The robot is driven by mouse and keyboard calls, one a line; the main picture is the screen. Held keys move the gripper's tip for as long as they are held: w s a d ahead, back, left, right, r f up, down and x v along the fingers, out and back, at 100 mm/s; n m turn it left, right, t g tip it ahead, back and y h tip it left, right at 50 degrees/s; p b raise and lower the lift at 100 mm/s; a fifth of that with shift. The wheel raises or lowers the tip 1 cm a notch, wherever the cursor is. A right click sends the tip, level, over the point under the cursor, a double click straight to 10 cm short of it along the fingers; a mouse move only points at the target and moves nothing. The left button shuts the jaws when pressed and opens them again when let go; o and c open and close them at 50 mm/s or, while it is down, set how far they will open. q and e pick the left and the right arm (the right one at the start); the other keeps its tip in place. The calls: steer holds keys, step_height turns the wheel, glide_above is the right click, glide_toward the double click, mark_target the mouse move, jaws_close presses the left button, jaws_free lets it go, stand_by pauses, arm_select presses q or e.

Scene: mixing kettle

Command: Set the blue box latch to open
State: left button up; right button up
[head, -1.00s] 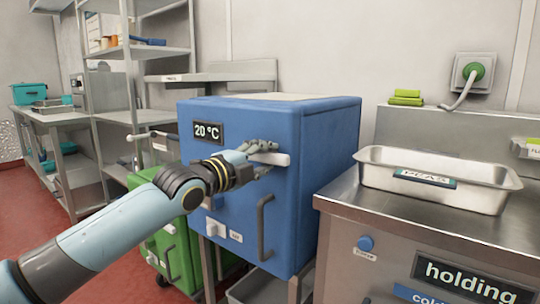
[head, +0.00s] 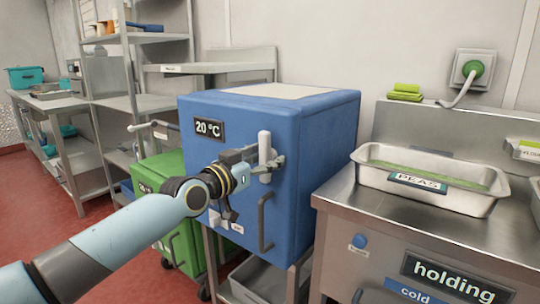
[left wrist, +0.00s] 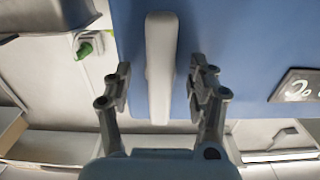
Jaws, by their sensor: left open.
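The blue box (head: 330,150) stands in the middle of the head view, with a "20 °C" sign (head: 209,128) on its front. Its latch (head: 265,145) is a pale grey bar, now upright on the front face. My left gripper (head: 268,165) is at the latch and open. In the left wrist view the latch (left wrist: 161,65) lies between the two open fingers of my left gripper (left wrist: 160,88), with a gap on each side. The latch's pivot is hidden. My right gripper is not in view.
A dark curved handle (head: 265,222) is below the latch on the box front. A green bin (head: 165,170) stands to the left. To the right is a steel counter (head: 340,192) with a "PEAS" tray (head: 480,200). Steel shelves (head: 150,104) are behind on the left.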

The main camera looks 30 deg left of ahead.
arm_select(q)
steer(key=s+p, duration=0.1)
steer(key=s, duration=0.1)
steer(key=s+p, duration=0.1)
steer(key=s, duration=0.1)
steer(key=s+p, duration=0.1)
steer(key=s, duration=0.1)
steer(key=shift+s+a+r, duration=0.1)
steer(key=shift+a+r, duration=0.05)
steer(key=shift+a, duration=0.1)
steer(key=shift+s+p, duration=0.3)
steer(key=shift+s, duration=0.05)
